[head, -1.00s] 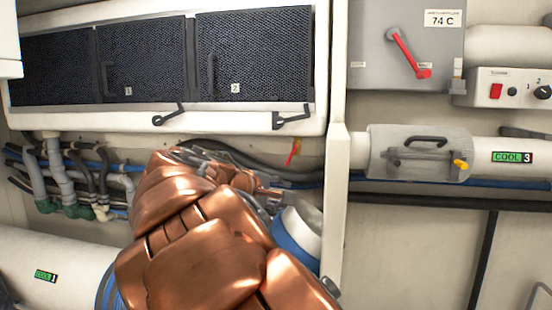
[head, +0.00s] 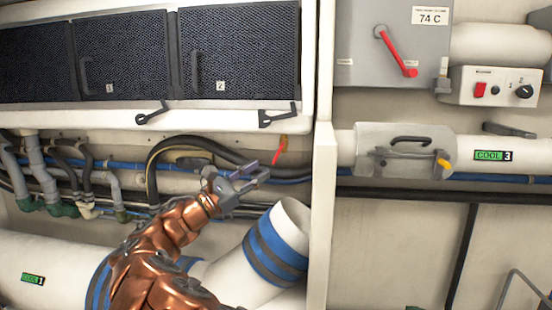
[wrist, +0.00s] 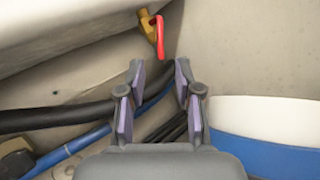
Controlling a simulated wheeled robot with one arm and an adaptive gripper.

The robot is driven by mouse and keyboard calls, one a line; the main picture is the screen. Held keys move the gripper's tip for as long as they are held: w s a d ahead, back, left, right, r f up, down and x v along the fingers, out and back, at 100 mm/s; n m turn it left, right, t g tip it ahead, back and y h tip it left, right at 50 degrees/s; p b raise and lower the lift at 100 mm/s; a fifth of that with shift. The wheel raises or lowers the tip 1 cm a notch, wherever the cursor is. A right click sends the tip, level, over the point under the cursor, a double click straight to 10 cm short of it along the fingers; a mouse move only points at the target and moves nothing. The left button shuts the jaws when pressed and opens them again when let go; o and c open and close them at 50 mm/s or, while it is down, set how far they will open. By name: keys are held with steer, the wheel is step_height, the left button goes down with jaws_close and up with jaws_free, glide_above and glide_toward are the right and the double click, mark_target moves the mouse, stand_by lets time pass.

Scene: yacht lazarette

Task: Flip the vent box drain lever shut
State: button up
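The drain lever (head: 279,153) is a small red handle on a brass valve (head: 284,139), under the vent box (head: 210,116). It hangs downward, slightly tilted. In the wrist view the red lever (wrist: 160,38) hangs beside its brass valve body (wrist: 149,27), at top centre. My gripper (head: 260,166) is open and empty, just left of and below the lever in the head view. In the wrist view my gripper's (wrist: 160,66) two fingertips are apart, and the lever's lower end shows just above the gap between them. I cannot see contact.
Black hoses and a blue pipe (wrist: 75,147) run along the wall behind my gripper. A white duct with a blue band (head: 264,258) stands right of my arm. A white upright post (head: 322,200) is right of the lever. A larger red lever (head: 397,52) sits on a grey box.

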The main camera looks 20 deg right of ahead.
mark_target(275, 160)
steer(key=p+x, duration=0.1)
steer(key=x, duration=0.5)
steer(key=shift+d+p, duration=0.25)
steer(key=shift+p, duration=0.1)
jaws_close()
